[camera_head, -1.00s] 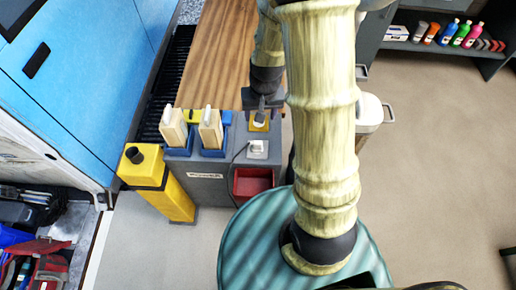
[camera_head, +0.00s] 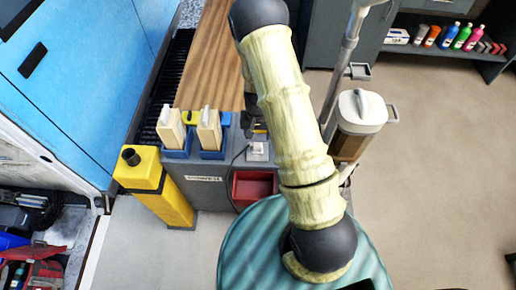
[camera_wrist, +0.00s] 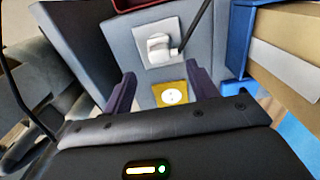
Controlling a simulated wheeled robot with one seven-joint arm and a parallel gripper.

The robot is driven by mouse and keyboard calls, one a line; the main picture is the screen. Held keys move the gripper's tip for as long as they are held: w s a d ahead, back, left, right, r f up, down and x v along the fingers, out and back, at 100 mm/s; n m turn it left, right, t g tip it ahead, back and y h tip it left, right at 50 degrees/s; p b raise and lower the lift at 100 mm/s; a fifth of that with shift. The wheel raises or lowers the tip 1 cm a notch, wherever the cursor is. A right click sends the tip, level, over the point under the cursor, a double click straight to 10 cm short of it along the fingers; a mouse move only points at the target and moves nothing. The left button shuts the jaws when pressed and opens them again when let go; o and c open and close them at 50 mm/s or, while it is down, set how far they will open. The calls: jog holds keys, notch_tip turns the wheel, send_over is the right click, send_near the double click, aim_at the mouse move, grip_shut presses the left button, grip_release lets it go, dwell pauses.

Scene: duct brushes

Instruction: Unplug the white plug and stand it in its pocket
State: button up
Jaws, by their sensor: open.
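The white plug (camera_wrist: 160,47) sits in a light grey square holder, with a dark cord running from its side. The plug also shows in the head view (camera_head: 257,148) on top of the grey cabinet. Beside it in the wrist view is a yellow square (camera_wrist: 160,88) with a round white face (camera_wrist: 173,97) that has small dark holes and nothing plugged into it. My gripper (camera_wrist: 161,69) is open and empty. Its fingers point toward the plug and the yellow square, apart from the plug. In the head view my arm hides most of the gripper.
Two pale brushes stand in blue holders (camera_head: 212,153) left of the plug. A red bin (camera_head: 254,187) is on the cabinet front (camera_head: 208,186). A yellow post (camera_head: 158,185) stands at left, a lidded canister (camera_head: 358,112) at right. A wooden top (camera_head: 210,70) lies behind.

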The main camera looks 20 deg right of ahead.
aim_at(258, 144)
jog(key=shift+f+b, duration=3.15)
jog(key=shift+f, duration=1.25)
jog(key=shift+c, duration=0.2)
grip_shut()
jog(key=shift+r+p, duration=2.6)
jog(key=shift+r, duration=0.45)
jog(key=shift+r+p, duration=1.3)
jog(key=shift+r, duration=0.2)
